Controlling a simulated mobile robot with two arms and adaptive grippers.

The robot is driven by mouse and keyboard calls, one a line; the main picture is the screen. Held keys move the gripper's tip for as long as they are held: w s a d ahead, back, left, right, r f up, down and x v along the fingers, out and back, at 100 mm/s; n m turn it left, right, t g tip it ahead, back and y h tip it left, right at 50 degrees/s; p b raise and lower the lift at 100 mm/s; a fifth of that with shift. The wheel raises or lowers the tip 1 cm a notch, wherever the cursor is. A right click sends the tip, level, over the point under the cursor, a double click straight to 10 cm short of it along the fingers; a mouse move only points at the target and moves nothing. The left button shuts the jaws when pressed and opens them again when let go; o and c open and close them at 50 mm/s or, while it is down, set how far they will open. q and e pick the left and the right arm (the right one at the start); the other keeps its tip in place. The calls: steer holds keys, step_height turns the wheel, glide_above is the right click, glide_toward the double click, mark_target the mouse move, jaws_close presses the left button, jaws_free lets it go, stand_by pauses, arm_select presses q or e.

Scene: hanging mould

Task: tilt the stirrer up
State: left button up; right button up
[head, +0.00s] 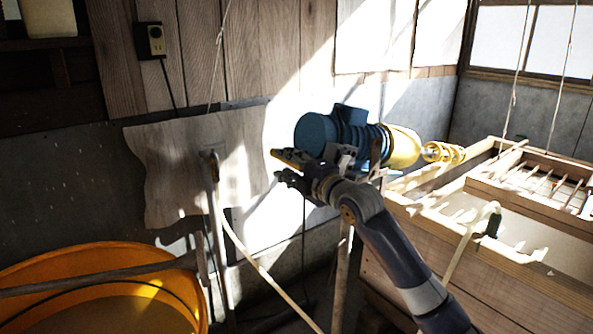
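The stirrer has a blue ribbed motor body (318,133), a yellow section to its right and a yellow coil (444,152) at its far right end. Whether the gripper touches the stirrer cannot be told. My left gripper is out of view.
The wooden vat (480,268) stands at the right, with a slatted mould (532,190) hanging on cords above it. A pale hose with a dark fitting (494,223) hangs on its rim. A yellow tub (192,284) is at the lower left. A pale sheet (172,170) hangs behind.

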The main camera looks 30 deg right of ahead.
steer(key=s, duration=1.2)
steer(key=shift+d, duration=0.45)
